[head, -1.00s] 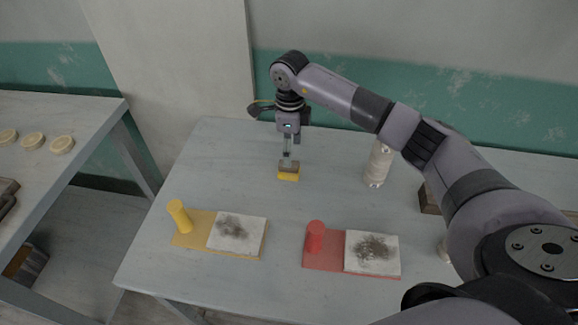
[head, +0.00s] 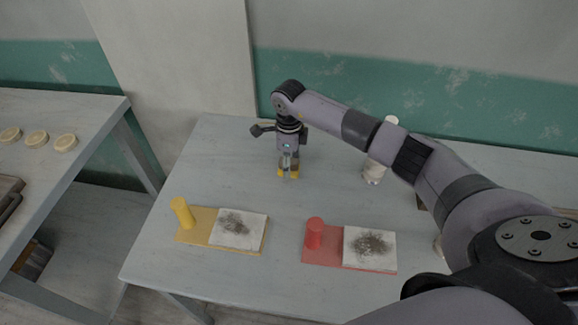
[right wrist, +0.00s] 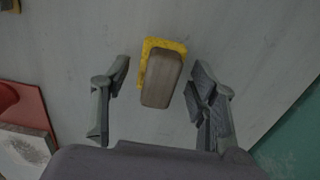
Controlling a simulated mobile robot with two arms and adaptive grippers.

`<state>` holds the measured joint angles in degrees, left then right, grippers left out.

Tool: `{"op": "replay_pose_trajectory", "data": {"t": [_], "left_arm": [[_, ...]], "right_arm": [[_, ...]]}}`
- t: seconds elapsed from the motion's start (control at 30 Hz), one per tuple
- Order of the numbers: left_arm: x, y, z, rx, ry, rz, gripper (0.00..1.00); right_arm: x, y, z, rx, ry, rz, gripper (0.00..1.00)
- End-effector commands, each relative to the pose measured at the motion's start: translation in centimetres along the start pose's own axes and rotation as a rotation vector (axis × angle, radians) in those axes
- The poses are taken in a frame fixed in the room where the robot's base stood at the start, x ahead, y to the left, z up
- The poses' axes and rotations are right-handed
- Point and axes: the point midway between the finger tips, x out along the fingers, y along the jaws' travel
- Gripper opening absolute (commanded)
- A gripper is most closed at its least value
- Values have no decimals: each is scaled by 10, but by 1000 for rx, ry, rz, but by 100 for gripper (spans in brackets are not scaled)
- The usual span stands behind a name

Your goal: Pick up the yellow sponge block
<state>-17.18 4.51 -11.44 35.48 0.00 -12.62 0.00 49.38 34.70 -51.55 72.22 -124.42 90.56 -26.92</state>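The yellow sponge block (head: 282,173) lies on the table, partly hidden behind my right gripper (head: 288,166) in the head view. In the right wrist view, the yellow sponge block (right wrist: 150,46) has a brown-grey backing on top. My right gripper (right wrist: 160,100) is open above it, with one finger to each side and a gap between each finger and the block. My left gripper is not in view.
A yellow board (head: 195,224) with a yellow cylinder (head: 183,212) and a red board (head: 322,254) with a red cylinder (head: 314,233) lie nearer, each carrying a dirty white tile. A pale cylinder (head: 375,169) stands right of the gripper. A side table (head: 82,128) is at left.

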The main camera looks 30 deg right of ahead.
Motion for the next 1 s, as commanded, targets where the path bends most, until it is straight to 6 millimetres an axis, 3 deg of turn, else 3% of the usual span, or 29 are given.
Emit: {"op": "replay_pose_trajectory", "data": {"t": [0.63,1.0], "left_arm": [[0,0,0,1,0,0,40],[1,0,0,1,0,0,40]], "right_arm": [[-1,0,0,0,0,0,9],[-6,-1,0,0,-2,-2,9]]}}
